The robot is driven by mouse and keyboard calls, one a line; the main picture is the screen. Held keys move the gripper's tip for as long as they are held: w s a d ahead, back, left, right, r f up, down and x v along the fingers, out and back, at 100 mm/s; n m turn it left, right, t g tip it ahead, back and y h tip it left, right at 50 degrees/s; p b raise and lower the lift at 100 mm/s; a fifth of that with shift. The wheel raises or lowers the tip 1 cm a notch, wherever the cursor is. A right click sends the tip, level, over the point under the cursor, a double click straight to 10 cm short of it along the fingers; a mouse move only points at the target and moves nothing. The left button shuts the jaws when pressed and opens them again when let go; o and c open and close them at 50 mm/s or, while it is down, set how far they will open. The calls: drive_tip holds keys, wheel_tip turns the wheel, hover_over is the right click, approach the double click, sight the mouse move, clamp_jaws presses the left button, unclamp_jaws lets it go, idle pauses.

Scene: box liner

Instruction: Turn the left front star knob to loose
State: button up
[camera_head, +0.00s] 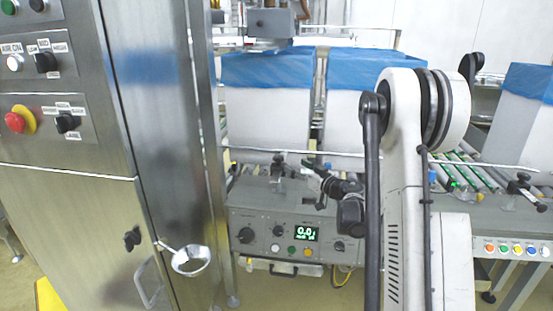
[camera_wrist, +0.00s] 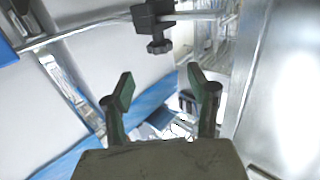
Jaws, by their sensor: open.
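A dark star knob (camera_head: 278,168) sits under a clamp on the front guide rail, above the grey control box in the head view. In the wrist view a dark star knob (camera_wrist: 160,46) hangs from a black clamp block (camera_wrist: 153,16), above and beyond the fingertips. My gripper (camera_head: 316,183) is in front of the rail, to the right of the knob in the head view. In the wrist view my gripper (camera_wrist: 160,86) is open, its two green-padded fingers apart with nothing between them. The knob is outside the fingers, and I see no contact.
Boxes with blue liners (camera_head: 265,70) stand behind the rail (camera_head: 300,153). Below is a control box (camera_head: 265,228) with a green display. A steel cabinet (camera_head: 165,140) closes off the left. Another clamp (camera_head: 520,186) is at the right.

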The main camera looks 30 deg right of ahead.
sight(283, 158)
drive_tip(key=b+x, duration=0.2)
drive_tip(key=x, duration=0.8)
drive_tip(key=shift+w+a, duration=0.1)
drive_tip(key=shift+w, duration=0.3)
drive_tip(key=c, duration=1.2)
drive_tip(key=shift+c, duration=0.2)
